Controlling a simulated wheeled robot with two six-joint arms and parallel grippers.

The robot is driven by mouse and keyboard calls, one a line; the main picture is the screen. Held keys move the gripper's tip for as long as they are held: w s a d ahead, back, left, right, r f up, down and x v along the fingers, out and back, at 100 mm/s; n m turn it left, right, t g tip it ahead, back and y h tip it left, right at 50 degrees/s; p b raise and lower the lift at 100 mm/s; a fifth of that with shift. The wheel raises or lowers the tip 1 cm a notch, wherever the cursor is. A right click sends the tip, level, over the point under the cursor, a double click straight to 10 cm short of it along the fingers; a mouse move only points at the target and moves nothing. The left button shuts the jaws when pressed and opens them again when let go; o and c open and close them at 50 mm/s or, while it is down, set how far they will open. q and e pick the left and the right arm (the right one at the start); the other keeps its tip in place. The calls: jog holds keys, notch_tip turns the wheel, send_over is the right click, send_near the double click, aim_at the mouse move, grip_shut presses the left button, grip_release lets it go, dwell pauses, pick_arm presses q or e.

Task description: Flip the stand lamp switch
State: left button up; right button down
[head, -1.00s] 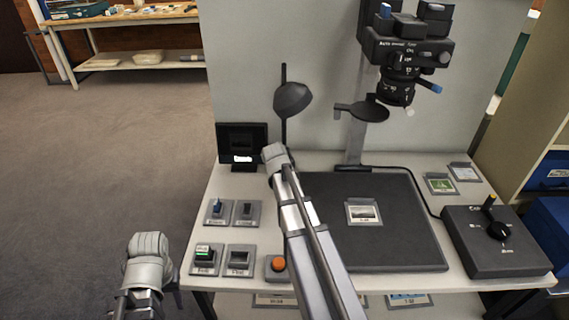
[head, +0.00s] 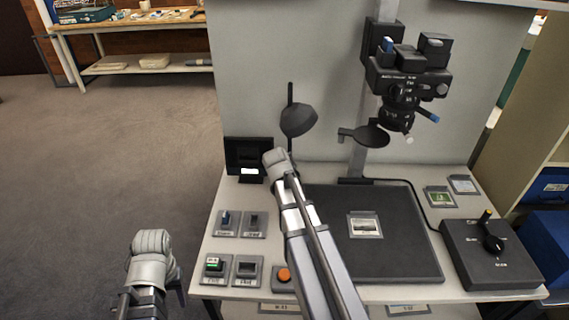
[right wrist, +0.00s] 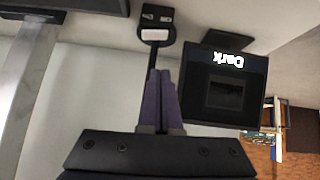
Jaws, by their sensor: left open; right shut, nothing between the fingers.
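The stand lamp (head: 298,121) has a dark shade on a thin upright pole at the back of the table, right of a small black screen. Its foot is hidden behind my right arm in the head view. In the right wrist view, which is upside down, the lamp's pole and dark foot (right wrist: 155,16) show, with a pale, switch-like patch (right wrist: 155,34). My right gripper (right wrist: 160,75) is shut and empty, its fingertips close to the pole; contact cannot be told. My left gripper (head: 173,280) is open and empty, left of the table, its fingers mostly hidden.
The black screen (head: 248,158) reads "Dark" in the right wrist view (right wrist: 232,88). Several small switch panels (head: 236,224) and an orange button (head: 284,275) lie at the table's left front. A camera stand (head: 405,85) rises above a black mat (head: 400,250). A dial box (head: 490,260) is at right.

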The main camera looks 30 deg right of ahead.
pick_arm(q)
notch_tip(320, 180, up, 4)
jog(key=p, duration=0.3)
pick_arm(e)
jog(key=v, duration=0.6)
jog(key=shift+w+a, duration=0.1)
jog(key=shift+a, duration=0.1)
pick_arm(q)
jog(key=shift+r, duration=0.15)
pick_arm(e)
jog(key=shift+d+r+n+h, duration=0.2)
jog(key=shift+d+n+h, duration=0.15)
jog(key=shift+d, duration=0.3)
jog(key=shift+f, duration=0.1)
jog(key=w+d+f+b, duration=0.1)
jog(key=f+b, duration=0.2)
jog(key=w+d+f+b, duration=0.2)
jog(key=f+b, duration=0.2)
jog(key=w+d+f+b, duration=0.1)
jog(key=d+f+b, duration=0.1)
jog(key=f+b, duration=0.1)
jog(key=shift+w+d+f+b, duration=0.15)
jog(key=shift+w+f+b, duration=0.25)
pick_arm(q)
notch_tip(320, 180, down, 11)
